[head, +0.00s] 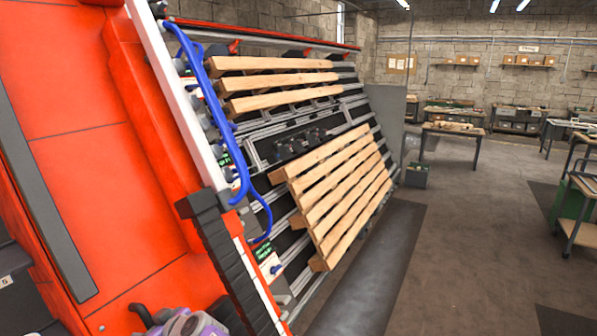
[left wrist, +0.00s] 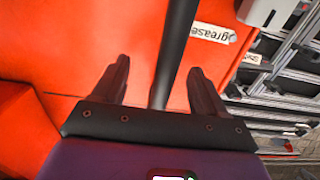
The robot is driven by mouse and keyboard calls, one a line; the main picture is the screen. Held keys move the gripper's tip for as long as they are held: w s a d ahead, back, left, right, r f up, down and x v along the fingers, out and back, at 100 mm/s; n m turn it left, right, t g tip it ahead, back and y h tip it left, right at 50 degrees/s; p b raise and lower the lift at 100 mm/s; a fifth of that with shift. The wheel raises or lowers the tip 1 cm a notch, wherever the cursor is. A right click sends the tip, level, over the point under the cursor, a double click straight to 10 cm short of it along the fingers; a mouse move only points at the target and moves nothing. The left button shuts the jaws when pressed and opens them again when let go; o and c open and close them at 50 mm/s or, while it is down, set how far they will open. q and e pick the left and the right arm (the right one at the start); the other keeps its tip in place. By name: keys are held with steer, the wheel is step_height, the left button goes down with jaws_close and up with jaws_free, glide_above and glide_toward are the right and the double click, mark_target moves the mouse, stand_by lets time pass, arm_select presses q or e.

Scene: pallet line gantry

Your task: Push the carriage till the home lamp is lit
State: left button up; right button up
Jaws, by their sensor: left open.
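The large orange carriage (head: 140,190) fills the left of the head view, with a long dark grey strip (head: 45,180) on its face. My left arm's purple wrist (head: 185,322) shows at the bottom edge; its fingers are not clear there. In the left wrist view my left gripper (left wrist: 158,67) is open, fingers apart. A dark upright bar (left wrist: 176,45) runs between the fingers in the picture; I cannot tell whether they touch it. Behind it is the orange panel (left wrist: 60,60). I cannot make out a home lamp or whether it is lit. My right gripper is not in view.
The gantry frame holds a slatted wooden pallet (head: 335,195) and several loose boards (head: 275,82). Blue hoses (head: 205,85) and a black cable chain (head: 212,250) run beside the carriage. A grease label (left wrist: 212,33) is on the panel. Open floor (head: 455,240) lies right.

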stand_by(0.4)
arm_select(q)
steer(key=shift+s+d+r+p, duration=0.25)
steer(key=shift+d+r+p, duration=0.1)
steer(key=shift+d, duration=0.2)
steer(key=p+v, duration=0.3)
steer(key=v, duration=0.5)
steer(key=shift+s+d, duration=0.2)
steer(key=shift+s, duration=0.05)
